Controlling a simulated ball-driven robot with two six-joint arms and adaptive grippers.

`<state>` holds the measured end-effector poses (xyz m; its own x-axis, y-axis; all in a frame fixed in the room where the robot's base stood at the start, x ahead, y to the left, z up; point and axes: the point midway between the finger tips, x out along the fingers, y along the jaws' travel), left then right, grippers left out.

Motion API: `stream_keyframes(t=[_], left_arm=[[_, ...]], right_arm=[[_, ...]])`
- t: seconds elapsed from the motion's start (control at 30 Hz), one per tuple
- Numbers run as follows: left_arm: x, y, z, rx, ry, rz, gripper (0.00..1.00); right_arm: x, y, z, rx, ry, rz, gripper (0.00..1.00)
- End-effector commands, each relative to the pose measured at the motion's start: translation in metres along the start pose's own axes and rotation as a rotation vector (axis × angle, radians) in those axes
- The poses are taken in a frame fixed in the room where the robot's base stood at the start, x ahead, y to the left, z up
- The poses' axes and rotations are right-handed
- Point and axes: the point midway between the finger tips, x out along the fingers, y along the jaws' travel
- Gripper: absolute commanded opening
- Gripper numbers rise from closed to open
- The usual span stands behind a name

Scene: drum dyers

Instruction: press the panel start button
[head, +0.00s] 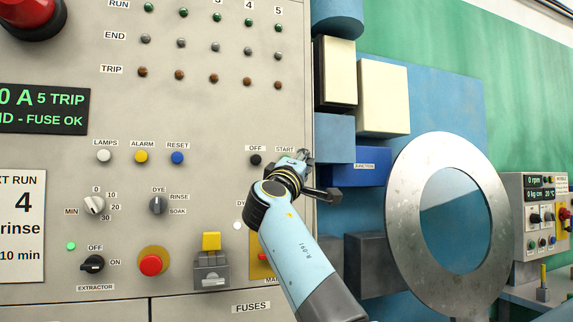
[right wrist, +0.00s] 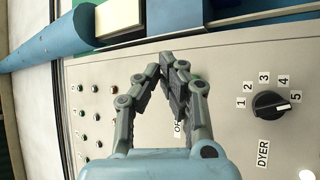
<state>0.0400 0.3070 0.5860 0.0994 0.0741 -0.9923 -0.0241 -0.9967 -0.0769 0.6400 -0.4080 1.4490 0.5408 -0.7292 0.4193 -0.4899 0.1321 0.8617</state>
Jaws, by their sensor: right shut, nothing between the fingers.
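The grey control panel (head: 200,120) fills the left of the head view. Its START label (head: 285,149) sits near the right edge, beside the OFF label and its black button (head: 255,160). My right gripper (head: 303,156) is at the START label, covering the spot just below it, so the start button is hidden there in the head view. In the right wrist view the gripper (right wrist: 168,62) is shut and empty, fingertips together close to the panel. A bit of green (right wrist: 194,76) shows behind the fingers; I cannot tell whether they touch it. My left gripper is not in view.
A dark DYER selector knob (right wrist: 270,104) is on the panel. Blue machine boxes and a blue junction box (head: 355,168) stand right of the panel. A round metal door ring (head: 410,220) is further right. A red button (head: 150,264) is lower left.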

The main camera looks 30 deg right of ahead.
Motion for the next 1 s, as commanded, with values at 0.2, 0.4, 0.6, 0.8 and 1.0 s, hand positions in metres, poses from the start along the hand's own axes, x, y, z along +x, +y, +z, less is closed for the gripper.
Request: stream_keyframes(t=[0.2,0.4,0.6,0.8,1.0], left_arm=[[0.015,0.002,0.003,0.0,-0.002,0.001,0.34],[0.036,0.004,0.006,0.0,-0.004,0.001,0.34],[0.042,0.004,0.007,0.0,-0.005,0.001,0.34],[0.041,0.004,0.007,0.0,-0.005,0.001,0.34],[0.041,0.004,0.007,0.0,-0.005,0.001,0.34]], right_arm=[[0.022,-0.018,-0.016,0.0,0.0,0.0,0.0],[0.035,-0.03,-0.025,0.001,0.0,0.0,0.0],[0.041,-0.031,-0.03,0.001,0.0,0.0,0.0],[0.042,-0.03,-0.03,0.001,0.0,-0.001,0.0],[0.042,-0.03,-0.03,0.001,0.0,-0.001,0.0]])
